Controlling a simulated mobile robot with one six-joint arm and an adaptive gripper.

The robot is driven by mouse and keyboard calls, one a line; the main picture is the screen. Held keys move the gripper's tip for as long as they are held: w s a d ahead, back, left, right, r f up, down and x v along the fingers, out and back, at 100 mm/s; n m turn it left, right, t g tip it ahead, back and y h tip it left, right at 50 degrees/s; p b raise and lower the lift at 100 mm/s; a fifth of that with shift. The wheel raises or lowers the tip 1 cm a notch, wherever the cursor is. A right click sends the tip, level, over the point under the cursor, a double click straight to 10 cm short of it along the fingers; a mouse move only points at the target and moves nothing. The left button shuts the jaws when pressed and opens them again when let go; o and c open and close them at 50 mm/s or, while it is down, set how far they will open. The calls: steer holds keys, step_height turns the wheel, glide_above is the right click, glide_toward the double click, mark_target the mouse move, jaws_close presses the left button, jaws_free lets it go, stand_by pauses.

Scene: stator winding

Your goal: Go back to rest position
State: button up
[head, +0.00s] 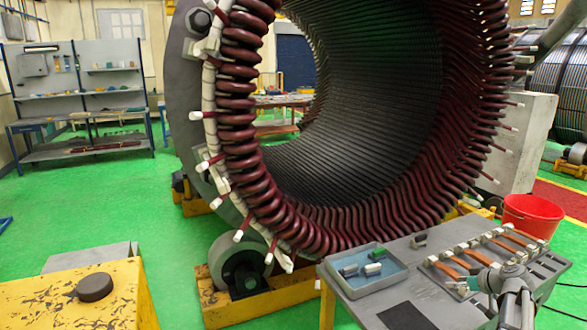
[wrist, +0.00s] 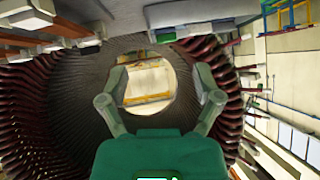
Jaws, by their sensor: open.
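My gripper (wrist: 158,76) is open in the wrist view, its two green fingers spread wide with nothing between them. Behind the fingers I see into the bore of the big stator (wrist: 75,115), and a bright round opening shows between them. In the head view the stator (head: 370,95) stands in the middle, with dark red coils around its rim. My grey arm rises at the lower right in front of the work table (head: 355,293). Which part of it is the gripper is hard to tell there.
A red bucket (head: 532,217) stands behind the table. A yellow stand (head: 55,303) is at the lower left. Green floor (head: 110,200) is clear on the left.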

steer(key=s+a+f+g, duration=0.1)
steer(key=a+f, duration=0.1)
steer(key=a, duration=0.5)
steer(key=s+a+f+m+g, duration=0.1)
steer(key=s+a+f+g, duration=0.1)
steer(key=a, duration=0.5)
steer(key=s+a+f+g+h+b, duration=0.1)
steer(key=a+f+g, duration=0.1)
steer(key=a, duration=0.5)
steer(key=shift+s+a+f+m, duration=0.1)
steer(key=shift+s+f+m, duration=0.2)
steer(key=shift+s, duration=0.1)
steer(key=s+a+f+m+g+h, duration=0.1)
steer(key=s+a+f+g+h, duration=0.1)
steer(key=s+a, duration=0.4)
steer(key=s+a+f+m+g+h+b, duration=0.1)
steer(key=s+a+g+h, duration=0.1)
steer(key=s+a, duration=0.3)
steer(key=shift+s+a+f+m+h+b, duration=0.3)
steer(key=shift+s+a+f+m, duration=0.1)
steer(key=shift+a, duration=1.15)
